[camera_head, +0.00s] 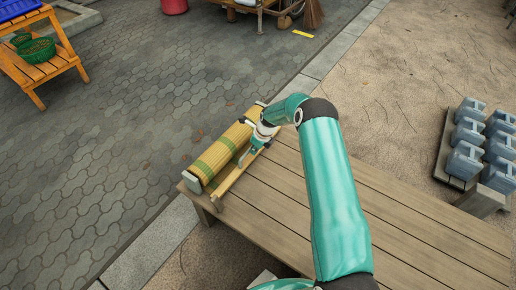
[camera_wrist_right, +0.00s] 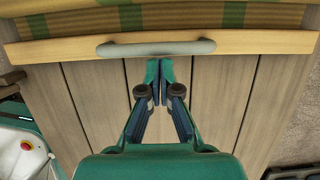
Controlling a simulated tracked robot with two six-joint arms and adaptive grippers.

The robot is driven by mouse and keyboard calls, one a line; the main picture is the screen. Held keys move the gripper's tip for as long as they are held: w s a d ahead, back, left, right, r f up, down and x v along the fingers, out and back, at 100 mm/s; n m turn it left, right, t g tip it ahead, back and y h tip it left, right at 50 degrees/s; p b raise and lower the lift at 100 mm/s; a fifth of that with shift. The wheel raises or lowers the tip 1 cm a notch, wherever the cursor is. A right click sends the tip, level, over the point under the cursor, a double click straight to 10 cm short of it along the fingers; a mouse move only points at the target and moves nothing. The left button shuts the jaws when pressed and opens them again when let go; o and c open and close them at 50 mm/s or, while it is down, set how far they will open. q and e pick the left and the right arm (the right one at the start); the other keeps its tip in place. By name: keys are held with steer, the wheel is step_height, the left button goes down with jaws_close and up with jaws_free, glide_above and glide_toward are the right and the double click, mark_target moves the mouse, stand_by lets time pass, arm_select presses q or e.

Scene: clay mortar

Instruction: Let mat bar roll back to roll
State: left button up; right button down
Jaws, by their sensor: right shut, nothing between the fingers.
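The mat roll (camera_head: 215,155) is a yellow woven roll with green bands, at the left end of the slatted wooden table (camera_head: 400,222). The wooden mat bar (camera_head: 230,178) lies along its near side. In the right wrist view the bar (camera_wrist_right: 265,42) runs across the top, close against the roll (camera_wrist_right: 190,17), with a grey handle (camera_wrist_right: 157,47) on it. My right gripper (camera_wrist_right: 160,62) is shut and empty, its fingertips just below the handle; I cannot tell if they touch it. In the head view the right gripper (camera_head: 250,152) is over the bar. My left gripper is not in view.
The rest of the tabletop is bare. Several grey-blue jugs (camera_head: 483,140) stand on a low stand to the right. A wooden chair with a green basket (camera_head: 37,50) is at the upper left, on grey paving.

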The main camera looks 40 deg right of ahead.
steer(key=s+d+r+p, duration=0.25)
steer(key=s+r, duration=0.35)
steer(key=r, duration=0.4)
steer(key=s+a+f+n+y, duration=0.1)
steer(key=s+a+f+n, duration=0.15)
steer(key=a+n, duration=0.4)
steer(key=s+a+f+n+g, duration=0.1)
steer(key=a+f+n, duration=0.25)
steer(key=a, duration=0.55)
steer(key=s+a+f+n+y, duration=0.1)
steer(key=s+a+f+n, duration=0.1)
steer(key=a+n, duration=0.45)
steer(key=s+a+n+g+y, duration=0.1)
steer(key=s+a+n+g, duration=0.1)
steer(key=s+a+n, duration=1.35)
arm_select(q)
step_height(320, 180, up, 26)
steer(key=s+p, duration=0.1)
steer(key=p, duration=2.2)
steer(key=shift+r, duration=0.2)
arm_select(e)
step_height(320, 180, up, 23)
steer(key=shift+s+a+r, duration=0.2)
steer(key=shift+s+a, duration=0.15)
steer(key=shift+a, duration=0.05)
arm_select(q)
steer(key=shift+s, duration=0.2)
arm_select(e)
steer(key=shift+s, duration=0.15)
